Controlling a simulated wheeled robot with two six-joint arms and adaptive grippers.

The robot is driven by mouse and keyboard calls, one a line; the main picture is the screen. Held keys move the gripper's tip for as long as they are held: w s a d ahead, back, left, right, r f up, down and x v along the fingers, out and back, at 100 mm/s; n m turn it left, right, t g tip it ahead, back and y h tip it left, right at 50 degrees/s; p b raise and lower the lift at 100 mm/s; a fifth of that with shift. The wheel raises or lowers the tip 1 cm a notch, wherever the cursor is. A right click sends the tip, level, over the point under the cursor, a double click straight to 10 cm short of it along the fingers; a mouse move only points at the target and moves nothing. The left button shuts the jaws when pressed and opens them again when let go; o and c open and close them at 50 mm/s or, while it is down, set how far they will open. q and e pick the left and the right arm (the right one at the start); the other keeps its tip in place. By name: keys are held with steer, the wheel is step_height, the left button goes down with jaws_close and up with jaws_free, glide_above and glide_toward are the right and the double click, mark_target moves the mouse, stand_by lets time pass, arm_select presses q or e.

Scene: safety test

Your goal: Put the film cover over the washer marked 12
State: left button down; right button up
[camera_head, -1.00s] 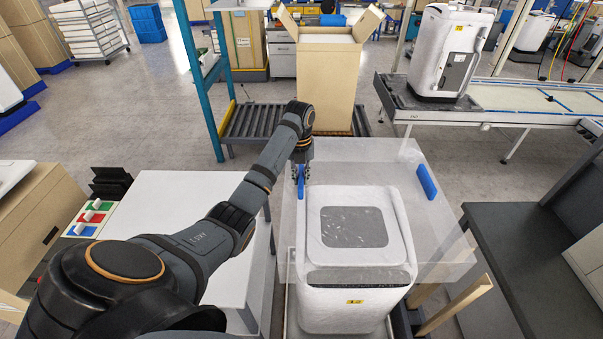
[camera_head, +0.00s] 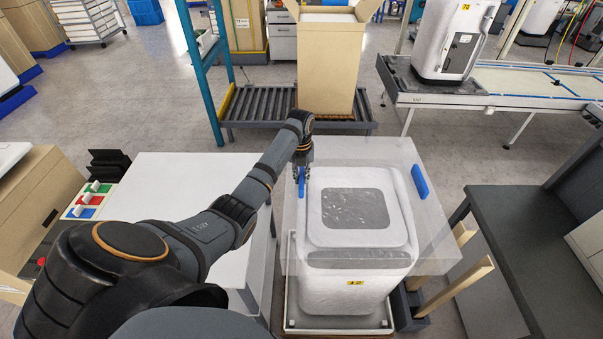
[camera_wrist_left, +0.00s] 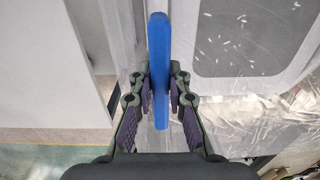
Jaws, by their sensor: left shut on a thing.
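The film cover (camera_head: 430,240) is a clear box-like sheet with a blue grip on each side. It surrounds the upper part of the white washer (camera_head: 355,298), whose yellow label reads 12. The washer's lower front shows below the cover's edge. My left gripper (camera_head: 302,178) is shut on the left blue grip (camera_wrist_left: 159,50), which stands upright between its fingers in the left wrist view. The right blue grip (camera_head: 419,181) has no gripper on it in view. My right gripper is not in view.
A white table (camera_head: 165,185) stands left of the washer and a dark bench (camera_head: 530,250) stands to the right. A roller conveyor (camera_head: 260,104) with a tall open carton (camera_head: 330,65) lies behind. Another washer (camera_head: 455,40) stands on the belt at the back right.

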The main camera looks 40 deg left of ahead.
arm_select(q)
step_height(320, 180, down, 5)
steer(key=b, duration=0.2)
steer(key=shift+b, duration=0.3)
steer(key=shift+f+b, duration=1.15)
steer(key=shift+f, duration=0.85)
steer(key=c, duration=1.2)
jaws_free()
steer(key=shift+o, duration=0.2)
steer(key=shift+o, duration=1.3)
